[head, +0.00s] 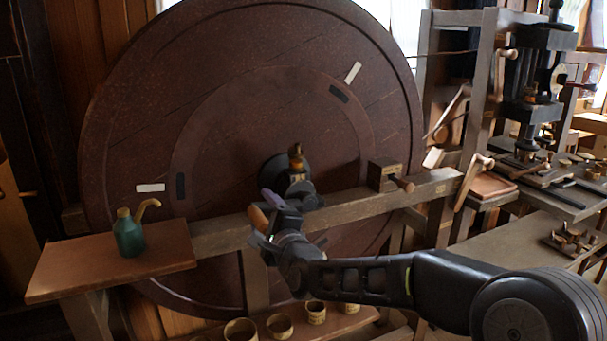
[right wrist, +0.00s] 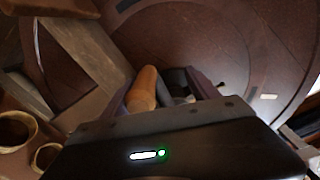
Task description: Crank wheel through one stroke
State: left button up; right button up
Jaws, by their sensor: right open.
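The large dark red-brown wheel (head: 230,90) stands upright behind a wooden beam. It bears two white marks, (head: 353,72) and (head: 150,188), with a black mark beside each. Its dark hub is near the middle, with a small wooden-topped part (head: 296,152) in front. A wooden crank handle (head: 258,218) sits low, left of the hub. My right gripper (head: 266,222) is open at it. In the right wrist view the handle (right wrist: 142,90) lies between the spread fingers, closer to the left one. I cannot tell whether they touch it. My left gripper is out of view.
The beam (head: 225,234) runs across the wheel's front and carries a wooden block with a peg (head: 385,177). A green oil can (head: 129,235) stands on the left shelf (head: 80,268). Several small cups (head: 280,326) sit below. A bench with a press (head: 540,90) is at right.

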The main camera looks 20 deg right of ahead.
jog(key=d+r+m+b, duration=0.8)
jog(key=d+r+m, duration=0.1)
jog(key=r+m, duration=0.1)
jog(key=shift+w+d+r+m, duration=0.25)
jog(key=shift+d+r+m, duration=0.05)
jog(key=shift+a+f+b, duration=0.15)
jog(key=shift+a+b, duration=0.15)
jog(key=shift+a, duration=0.1)
dwell(0.5)
jog(key=s+d, duration=0.1)
jog(key=s, duration=1)
jog(key=shift+d, duration=0.15)
